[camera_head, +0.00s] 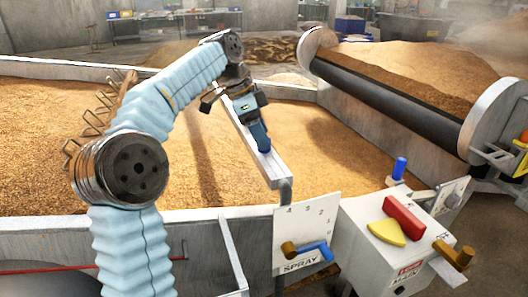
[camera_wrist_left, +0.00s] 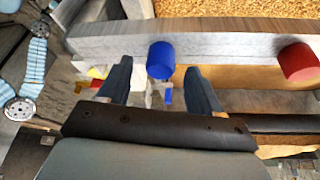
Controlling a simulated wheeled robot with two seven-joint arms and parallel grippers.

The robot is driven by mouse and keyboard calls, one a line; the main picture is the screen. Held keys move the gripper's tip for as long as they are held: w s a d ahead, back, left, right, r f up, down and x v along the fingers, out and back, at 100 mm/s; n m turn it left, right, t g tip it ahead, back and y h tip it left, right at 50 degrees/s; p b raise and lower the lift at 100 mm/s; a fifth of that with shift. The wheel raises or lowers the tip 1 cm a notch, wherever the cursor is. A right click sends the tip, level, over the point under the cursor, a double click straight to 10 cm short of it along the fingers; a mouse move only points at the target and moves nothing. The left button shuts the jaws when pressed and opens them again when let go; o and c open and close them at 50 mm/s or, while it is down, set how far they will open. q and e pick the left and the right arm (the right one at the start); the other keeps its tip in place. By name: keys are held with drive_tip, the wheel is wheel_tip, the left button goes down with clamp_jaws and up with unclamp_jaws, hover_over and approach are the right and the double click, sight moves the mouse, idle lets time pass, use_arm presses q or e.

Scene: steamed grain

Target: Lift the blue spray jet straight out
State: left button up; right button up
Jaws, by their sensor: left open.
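The blue spray jet (camera_wrist_left: 160,60) is a short blue cylinder on the pale grey beam in the left wrist view. My left gripper (camera_wrist_left: 158,82) is open, with one dark finger on each side of the jet. Small gaps seem to show between jet and fingers; I cannot tell if either touches. In the head view my left gripper (camera_head: 257,134) points down over the beam (camera_head: 270,170), and a bit of blue (camera_head: 264,147) shows at its tips. The jet's lower part is hidden there. My right gripper is not in view.
A red cylinder (camera_wrist_left: 299,63) stands on the same beam to the right. Grain beds (camera_head: 320,140) lie on both sides of the beam. A control box (camera_head: 360,235) with red and yellow pieces, and a SPRAY panel (camera_head: 305,225) with a blue lever, stand at front right.

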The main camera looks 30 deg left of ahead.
use_arm(q)
drive_tip(key=shift+w+d+f, duration=0.15)
drive_tip(key=shift+d+f, duration=0.05)
drive_tip(key=shift+f, duration=0.35)
drive_tip(key=c, duration=1.1)
drive_tip(key=shift+r, duration=0.15)
drive_tip(key=shift+c, duration=0.2)
drive_tip(key=shift+r, duration=0.2)
wheel_tip(320, 180, up, 2)
drive_tip(key=shift+r+p, duration=0.15)
drive_tip(key=shift+p, duration=0.45)
drive_tip(key=s+r, duration=1)
drive_tip(key=s, duration=0.4)
drive_tip(key=shift+d, duration=0.2)
